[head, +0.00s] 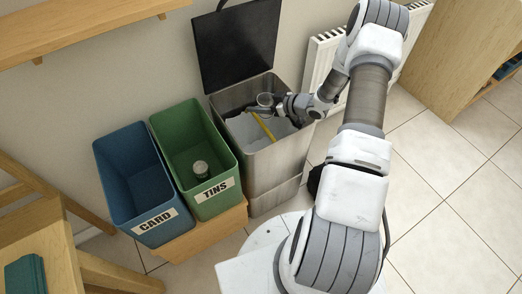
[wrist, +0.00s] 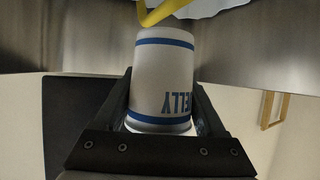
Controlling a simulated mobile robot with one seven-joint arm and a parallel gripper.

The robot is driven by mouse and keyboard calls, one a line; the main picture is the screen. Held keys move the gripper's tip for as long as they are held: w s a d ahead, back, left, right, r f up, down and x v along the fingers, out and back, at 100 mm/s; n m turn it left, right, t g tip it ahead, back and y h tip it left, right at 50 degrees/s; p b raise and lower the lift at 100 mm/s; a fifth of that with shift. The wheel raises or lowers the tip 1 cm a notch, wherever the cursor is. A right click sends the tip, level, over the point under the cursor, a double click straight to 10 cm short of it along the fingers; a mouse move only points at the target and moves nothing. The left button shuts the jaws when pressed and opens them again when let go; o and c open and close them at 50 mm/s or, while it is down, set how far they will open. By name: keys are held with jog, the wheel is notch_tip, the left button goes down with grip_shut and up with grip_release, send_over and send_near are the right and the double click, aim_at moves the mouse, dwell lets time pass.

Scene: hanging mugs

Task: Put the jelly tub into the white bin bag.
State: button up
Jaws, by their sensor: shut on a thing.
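The jelly tub (wrist: 162,75), white with blue bands and blue lettering partly reading "ELLY", is between the fingers of my gripper (wrist: 162,110) in the wrist view. In the head view my gripper (head: 264,107) is over the opening of the tall steel bin (head: 278,172), and the tub's round end (head: 265,99) shows there. The gripper is shut on the tub. The white bin bag (head: 246,132) lines the steel bin, below the gripper. Part of the bag is hidden by the gripper and the bin's walls.
A yellow strip (head: 264,127) crosses the bag's opening. The bin's dark lid (head: 237,45) stands open behind. A radiator (head: 322,58) is behind right.

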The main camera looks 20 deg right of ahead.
aim_at(261, 96)
jog(key=shift+f+b, duration=0.3)
jog(key=shift+f, duration=0.55)
jog(key=o, duration=1.3)
jog(key=shift+r, duration=0.1)
jog(key=r, duration=0.1)
jog(key=r+p, duration=0.1)
jog(key=r, duration=0.1)
jog(key=r+p, duration=0.1)
jog(key=r, duration=0.1)
jog(key=shift+s+d, duration=0.1)
jog(key=shift+d, duration=0.2)
jog(key=p+v, duration=0.1)
jog(key=v, duration=0.3)
jog(key=w+d+p+v, duration=0.1)
jog(key=v, duration=0.3)
jog(key=p+v, duration=0.1)
jog(key=v, duration=0.3)
jog(key=shift+d+r, duration=0.25)
jog(key=shift+d, duration=0.15)
jog(key=shift+w, duration=0.1)
